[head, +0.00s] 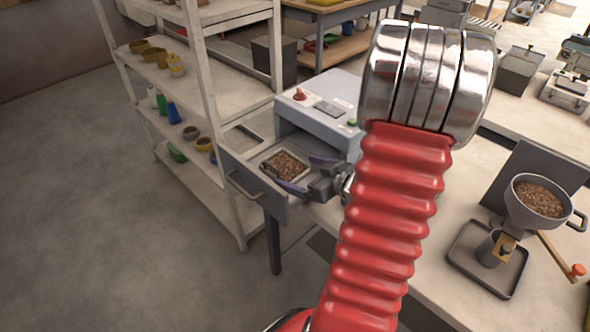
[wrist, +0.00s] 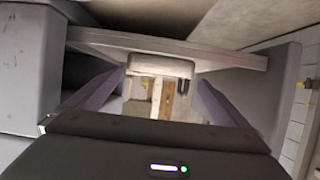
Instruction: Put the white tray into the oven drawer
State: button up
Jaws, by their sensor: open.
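The white tray (head: 305,158), filled with brown pellets, sits inside the open oven drawer (head: 238,168) in the head view. The drawer is pulled out from the grey oven (head: 330,108), with its handle at the front. My gripper (head: 295,171) is open, its purple fingers on opposite sides of the tray. I cannot tell whether they touch it. In the wrist view my gripper (wrist: 161,77) shows both fingers spread apart. A grey bar, seemingly the drawer front (wrist: 230,60), crosses beyond them.
A white shelf rack (head: 205,100) with pots and bottles stands to the left of the drawer. A hopper of pellets (head: 538,198) stands over a dark tray (head: 475,270) on the bench at right. Open floor lies at left. My red arm hides part of the bench.

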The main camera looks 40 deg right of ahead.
jog(key=v, duration=0.7)
jog(key=shift+s, duration=0.2)
jog(key=shift+r, duration=0.1)
dwell(0.7)
